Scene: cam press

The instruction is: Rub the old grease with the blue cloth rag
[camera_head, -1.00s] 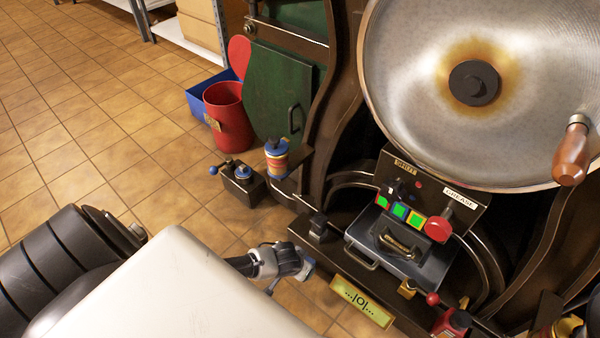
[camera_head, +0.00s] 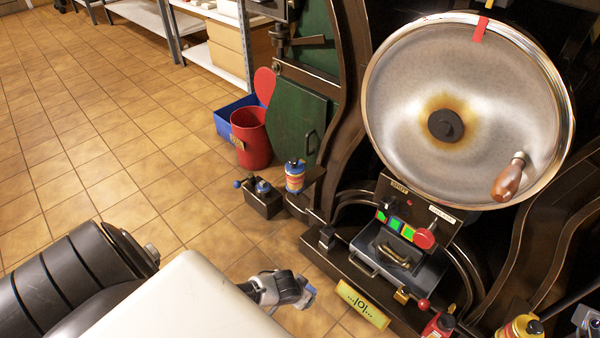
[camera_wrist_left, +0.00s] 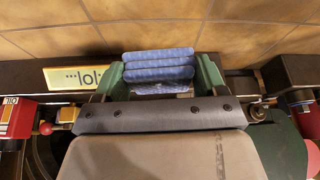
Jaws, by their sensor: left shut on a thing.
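The old grease (camera_head: 431,100) shows as a yellow-brown stain around the dark hub of the large metal wheel (camera_head: 400,158). My left gripper (camera_head: 303,293) is low in front of the machine, below and to the left of the wheel and well apart from the grease. In the left wrist view, the left gripper (camera_wrist_left: 160,78) has its green fingers shut on the blue cloth rag (camera_wrist_left: 158,68), which looks folded in layers. In the head view the rag is small and mostly hidden by the gripper. My right gripper is not in view.
A wooden crank handle (camera_head: 508,182) sticks out from the wheel. Below the wheel is a control panel with green buttons and a red knob (camera_head: 424,239). A yellow plate (camera_head: 362,304) is by the gripper.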

